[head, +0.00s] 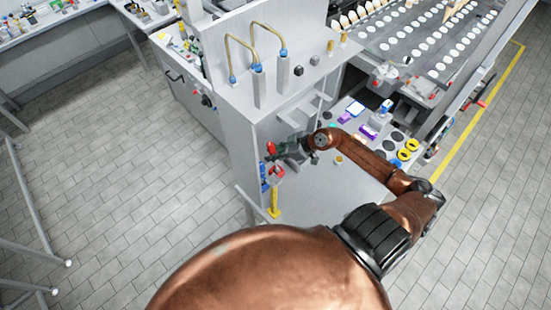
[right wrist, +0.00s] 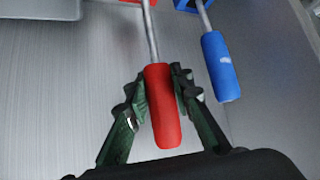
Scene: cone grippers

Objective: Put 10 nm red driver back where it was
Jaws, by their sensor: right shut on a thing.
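My right gripper (head: 280,150) is at the left side of the grey workstation. In the right wrist view its two green-black fingers (right wrist: 158,95) are shut on the red handle of the red driver (right wrist: 165,110). The driver's metal shaft runs up out of the top of that view. A red holder part (right wrist: 131,2) shows at the top edge beside the shaft; I cannot tell whether the shaft sits in it. In the head view the red driver (head: 271,149) shows at the fingertips, with a red piece (head: 277,172) just below. My left gripper is not in view.
A blue driver (right wrist: 220,68) hangs in a blue holder (right wrist: 187,4) close to the right finger. In the head view, blue items (head: 264,172) and a yellow item (head: 274,211) are near the panel's edge. The workstation's lower shelf (head: 325,200) is mostly bare.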

